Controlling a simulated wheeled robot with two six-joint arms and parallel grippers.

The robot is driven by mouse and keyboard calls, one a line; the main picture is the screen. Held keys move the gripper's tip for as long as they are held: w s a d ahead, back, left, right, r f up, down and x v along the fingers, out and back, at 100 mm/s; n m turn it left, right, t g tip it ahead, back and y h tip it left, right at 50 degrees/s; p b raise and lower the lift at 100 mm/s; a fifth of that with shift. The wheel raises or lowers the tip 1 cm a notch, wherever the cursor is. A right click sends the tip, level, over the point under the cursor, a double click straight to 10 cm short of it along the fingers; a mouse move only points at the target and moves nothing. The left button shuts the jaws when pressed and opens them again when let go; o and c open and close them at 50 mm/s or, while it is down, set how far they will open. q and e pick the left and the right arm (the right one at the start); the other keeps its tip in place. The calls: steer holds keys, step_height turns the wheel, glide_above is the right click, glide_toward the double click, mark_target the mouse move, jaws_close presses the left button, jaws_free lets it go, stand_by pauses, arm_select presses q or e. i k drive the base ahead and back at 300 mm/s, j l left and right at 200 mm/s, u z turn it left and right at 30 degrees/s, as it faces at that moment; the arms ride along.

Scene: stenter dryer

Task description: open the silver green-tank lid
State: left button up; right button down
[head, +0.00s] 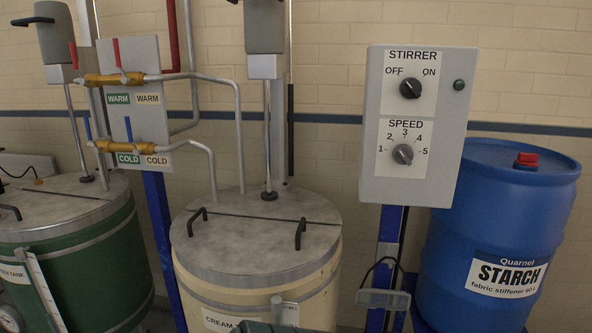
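The green tank (85,265) stands at the left, cut off by the picture's edge. Its silver lid (75,208) lies flat and shut on top, with a dark seam across it. A black handle (10,212) stands on the lid's front part at the left edge. A stirrer shaft (76,135) comes down to the lid's rear part.
The cream tank (318,297) stands in the middle, its silver lid (250,245) shut. Warm and cold valves (115,79) and pipes are on the wall between the tanks. A stirrer control box (415,125) and a blue starch drum (500,220) are at the right.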

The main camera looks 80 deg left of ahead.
mark_target(23, 208)
steer(key=u, duration=4.05)
steer(key=i+j+z, duration=0.15)
steer(key=z, duration=0.3)
steer(key=i+j+z, duration=0.1)
steer(key=j+z, duration=0.15)
steer(key=z, duration=0.2)
steer(key=j+z, duration=0.2)
steer(key=z, duration=0.3)
steer(key=i+j, duration=0.05)
